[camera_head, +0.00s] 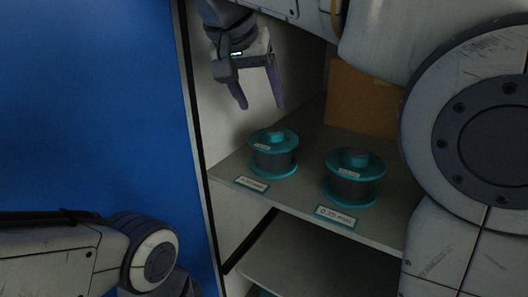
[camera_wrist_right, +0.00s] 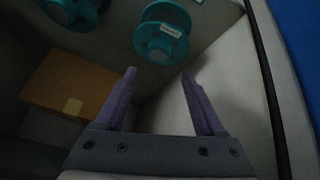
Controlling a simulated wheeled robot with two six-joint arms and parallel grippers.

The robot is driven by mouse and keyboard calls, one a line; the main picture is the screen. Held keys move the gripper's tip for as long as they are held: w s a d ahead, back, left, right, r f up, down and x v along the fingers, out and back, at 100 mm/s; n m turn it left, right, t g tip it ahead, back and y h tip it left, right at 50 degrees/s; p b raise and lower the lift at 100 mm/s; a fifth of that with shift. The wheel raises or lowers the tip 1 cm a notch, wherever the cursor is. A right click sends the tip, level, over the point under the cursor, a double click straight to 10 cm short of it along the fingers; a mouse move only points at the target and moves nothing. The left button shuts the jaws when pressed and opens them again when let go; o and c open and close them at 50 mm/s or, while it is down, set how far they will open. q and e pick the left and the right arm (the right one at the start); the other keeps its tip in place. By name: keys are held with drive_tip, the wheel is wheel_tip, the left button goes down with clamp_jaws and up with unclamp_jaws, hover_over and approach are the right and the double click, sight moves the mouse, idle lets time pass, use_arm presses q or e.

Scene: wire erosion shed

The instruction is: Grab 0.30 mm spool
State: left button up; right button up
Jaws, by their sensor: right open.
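Two teal-flanged spools with grey wire stand upright on the upper shelf (camera_head: 310,188). The left spool (camera_head: 272,161) has a shelf-edge label (camera_head: 252,184) too small to read surely. The right spool (camera_head: 352,188) has a label (camera_head: 335,216) that seems to read 0.25 mm. My right gripper (camera_head: 259,103) is open and empty, fingers pointing down, above and slightly behind the left spool, apart from it. In the right wrist view, one spool (camera_wrist_right: 160,42) lies just beyond the open fingertips (camera_wrist_right: 159,74), and the other (camera_wrist_right: 75,10) is cut by the top edge. My left gripper is out of view.
A brown cardboard box (camera_head: 358,98) stands at the back of the shelf, also in the wrist view (camera_wrist_right: 72,85). A blue panel (camera_head: 90,100) and cabinet side wall bound the left. A lower shelf (camera_head: 310,262) is below, with a bit of teal (camera_head: 266,293) under it.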

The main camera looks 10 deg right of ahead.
sight(273, 129)
drive_tip(key=x, duration=0.8)
drive_tip(key=shift+w+d+f, duration=0.1)
drive_tip(key=shift+d+f, duration=0.1)
drive_tip(key=shift+f, duration=0.1)
clamp_jaws()
drive_tip(key=shift+r, duration=0.15)
